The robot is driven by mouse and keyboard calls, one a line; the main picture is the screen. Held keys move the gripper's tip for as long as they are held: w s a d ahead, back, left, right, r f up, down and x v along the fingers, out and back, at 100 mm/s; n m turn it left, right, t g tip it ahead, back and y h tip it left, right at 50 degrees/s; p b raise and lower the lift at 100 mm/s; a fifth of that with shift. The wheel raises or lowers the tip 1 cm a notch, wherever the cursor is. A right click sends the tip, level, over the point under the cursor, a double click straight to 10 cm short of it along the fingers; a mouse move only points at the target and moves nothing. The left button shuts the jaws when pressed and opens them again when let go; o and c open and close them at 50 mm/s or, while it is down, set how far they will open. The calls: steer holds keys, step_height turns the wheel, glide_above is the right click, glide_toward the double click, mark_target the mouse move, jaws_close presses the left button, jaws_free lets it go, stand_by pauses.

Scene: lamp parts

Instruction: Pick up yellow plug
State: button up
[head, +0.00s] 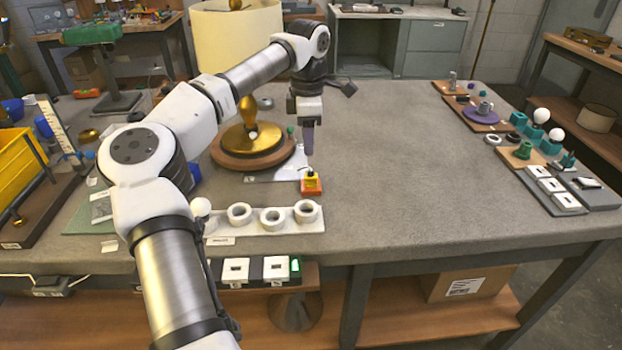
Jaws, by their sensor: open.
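A small yellow plug (311,184) with a red-orange lower part sits on the grey table, near the right end of a white plate (270,174). A small dark piece shows at its top. My gripper (308,152) points down above the plug and slightly behind it in the picture. Its fingers look narrow from this side, and a small gap separates the fingertips from the plug. The gripper is open and holds nothing that I can see.
A white holder (222,228) with several rings stands in front of the plug. A lamp base with a brass stem (247,115) stands behind left, near a large cream shade (235,40). The table centre right is clear; several small parts line the right edge.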

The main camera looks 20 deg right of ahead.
mark_target(309, 175)
step_height(309, 175, down, 6)
steer(key=shift+f+p, duration=0.2)
steer(key=shift+p, duration=0.15)
steer(key=shift+w+d+f+p, duration=0.15)
steer(key=shift+f+p, duration=0.3)
steer(key=shift+f, duration=0.9)
steer(key=shift+w+d+f+p, duration=0.1)
steer(key=shift+f+p, duration=0.3)
steer(key=shift+f, duration=0.95)
jaws_close()
steer(key=shift+r, duration=0.1)
step_height(309, 175, up, 20)
steer(key=b, duration=0.2)
